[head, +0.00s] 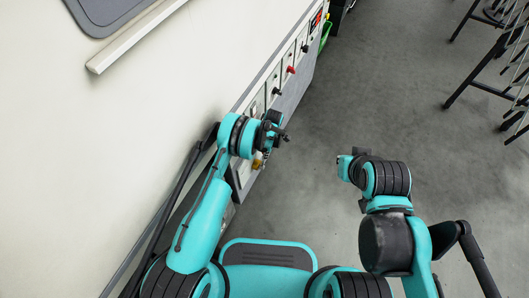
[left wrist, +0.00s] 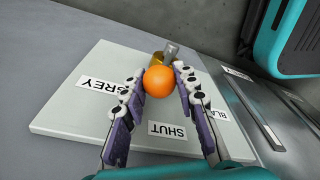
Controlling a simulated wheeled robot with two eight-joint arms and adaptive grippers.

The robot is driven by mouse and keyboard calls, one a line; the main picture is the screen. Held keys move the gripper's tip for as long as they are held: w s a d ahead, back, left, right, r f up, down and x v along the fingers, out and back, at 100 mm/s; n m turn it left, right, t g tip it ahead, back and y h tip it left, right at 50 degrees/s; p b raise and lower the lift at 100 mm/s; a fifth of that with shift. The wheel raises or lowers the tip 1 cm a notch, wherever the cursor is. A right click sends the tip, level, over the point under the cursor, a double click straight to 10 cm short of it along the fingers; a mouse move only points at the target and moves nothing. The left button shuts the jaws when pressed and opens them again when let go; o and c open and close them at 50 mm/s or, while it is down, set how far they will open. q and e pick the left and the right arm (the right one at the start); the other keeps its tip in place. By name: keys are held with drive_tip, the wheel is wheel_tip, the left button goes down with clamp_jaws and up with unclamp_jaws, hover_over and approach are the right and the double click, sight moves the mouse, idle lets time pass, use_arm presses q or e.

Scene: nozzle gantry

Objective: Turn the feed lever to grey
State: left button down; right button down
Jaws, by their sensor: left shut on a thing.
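The feed lever shows in the left wrist view as an orange ball knob (left wrist: 158,82) in front of a brass and grey metal pivot (left wrist: 160,60). It stands on a pale square plate (left wrist: 75,120) with labels GREY (left wrist: 102,85), SHUT (left wrist: 168,130) and a partly hidden one starting BLA (left wrist: 220,117). The knob lies on the SHUT side of the pivot. My left gripper (left wrist: 156,90) is shut on the knob, a finger on each side. In the head view my left gripper (head: 268,136) is at the cabinet front and mostly hides the lever. My right gripper (head: 352,160) hangs over the floor, its fingers unclear.
The cabinet front (head: 298,85) carries several small knobs, including a red one (head: 291,69), beyond my left gripper. A pale wide top (head: 130,130) lies to the left. Dark metal stands (head: 490,70) are at the upper right. Grey floor (head: 400,110) around my right arm is clear.

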use_arm(q)
drive_tip(key=c, duration=1.2)
unclamp_jaws()
drive_tip(key=shift+o, duration=0.2)
drive_tip(key=shift+r, duration=0.1)
wheel_tip(320, 180, up, 12)
drive_tip(key=d, duration=0.1)
drive_tip(key=shift+w+d, duration=0.25)
drive_tip(key=shift+d, duration=0.05)
